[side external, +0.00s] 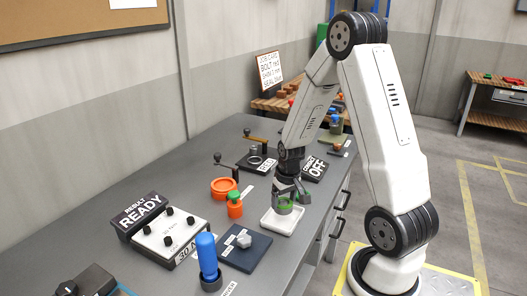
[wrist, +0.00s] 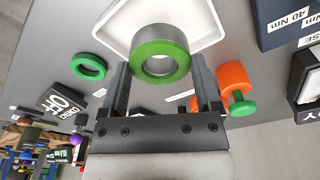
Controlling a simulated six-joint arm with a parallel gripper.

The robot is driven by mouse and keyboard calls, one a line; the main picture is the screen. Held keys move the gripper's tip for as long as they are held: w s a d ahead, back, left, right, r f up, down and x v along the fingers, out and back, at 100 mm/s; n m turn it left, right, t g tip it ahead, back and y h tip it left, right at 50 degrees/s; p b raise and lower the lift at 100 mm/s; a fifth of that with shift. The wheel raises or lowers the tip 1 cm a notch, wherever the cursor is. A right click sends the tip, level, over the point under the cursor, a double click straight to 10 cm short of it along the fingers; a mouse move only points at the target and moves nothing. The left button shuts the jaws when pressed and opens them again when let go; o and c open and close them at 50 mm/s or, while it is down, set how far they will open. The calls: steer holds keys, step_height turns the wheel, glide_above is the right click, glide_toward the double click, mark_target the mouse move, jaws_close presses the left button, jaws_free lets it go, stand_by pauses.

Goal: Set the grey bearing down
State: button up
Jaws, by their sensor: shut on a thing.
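The grey bearing (wrist: 150,36) is a thick metal ring with a green face around its hole. My gripper (side external: 290,196) is shut on it, with one finger on each side of the ring in the wrist view. In the side view the bearing (side external: 284,208) is over the white tray (side external: 268,222), low down and partly hidden by the fingers. The tray (wrist: 208,25) also shows behind the bearing in the wrist view. I cannot tell whether the bearing touches the tray.
An orange ring (side external: 223,185) and an orange piece with a green top (side external: 235,205) stand left of the tray. A dark pad with a grey part (side external: 243,241) lies nearer the camera, beside a blue cylinder (side external: 206,255). A green ring (wrist: 88,67) lies apart on the table.

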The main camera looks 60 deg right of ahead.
mark_target(284, 204)
steer(key=shift+f, duration=0.1)
steer(key=shift+f, duration=1.65)
steer(key=shift+f, duration=0.1)
steer(key=o, duration=0.9)
step_height(284, 204, up, 12)
steer(key=s, duration=0.1)
steer(key=shift+s+a, duration=0.15)
steer(key=shift+a, duration=0.2)
